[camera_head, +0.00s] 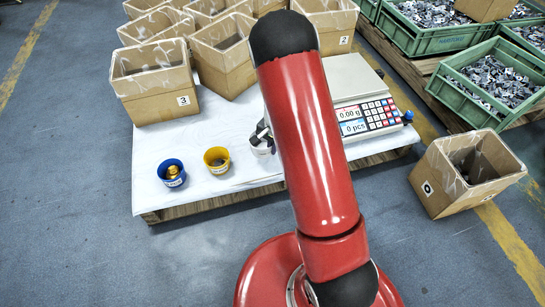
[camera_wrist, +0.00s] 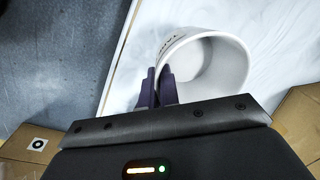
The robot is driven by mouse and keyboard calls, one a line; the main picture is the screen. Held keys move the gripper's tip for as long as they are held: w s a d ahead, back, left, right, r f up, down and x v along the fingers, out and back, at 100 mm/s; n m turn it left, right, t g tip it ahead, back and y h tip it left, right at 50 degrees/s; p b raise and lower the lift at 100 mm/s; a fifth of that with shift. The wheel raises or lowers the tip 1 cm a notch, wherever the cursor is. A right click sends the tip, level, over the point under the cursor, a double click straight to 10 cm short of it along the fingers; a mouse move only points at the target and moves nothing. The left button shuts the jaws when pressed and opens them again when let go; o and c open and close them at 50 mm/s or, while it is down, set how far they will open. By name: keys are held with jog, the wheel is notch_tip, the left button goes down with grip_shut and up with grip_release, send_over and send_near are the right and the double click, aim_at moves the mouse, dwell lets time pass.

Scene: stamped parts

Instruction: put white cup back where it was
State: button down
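The white cup (camera_head: 262,149) is at the front of the white-covered pallet, partly hidden behind my arm in the head view. In the wrist view the white cup (camera_wrist: 228,68) looks empty, with its opening toward the camera. My gripper (camera_wrist: 158,84) has one dark finger inside the cup and one outside, close together on its wall. My gripper also shows in the head view (camera_head: 262,133), mostly behind my red arm. The cup is at or just above the white surface; I cannot tell if it touches.
A yellow cup (camera_head: 217,160) and a blue cup (camera_head: 172,173) with brass-coloured parts stand to the left. A counting scale (camera_head: 352,92) reading 0.00 g and 0 pcs is at right. Several cardboard boxes (camera_head: 155,82) stand behind; another box (camera_head: 466,173) is on the floor at right.

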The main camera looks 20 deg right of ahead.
notch_tip(320, 180, down, 5)
jog(key=shift+r+b, duration=0.2)
jog(key=shift+b, duration=0.35)
jog(key=shift+r, duration=0.1)
jog(key=c, duration=2.1)
grip_release()
jog(key=shift+f, duration=0.2)
jog(key=o, duration=0.5)
jog(key=shift+c, duration=0.2)
jog(key=shift+r, duration=0.1)
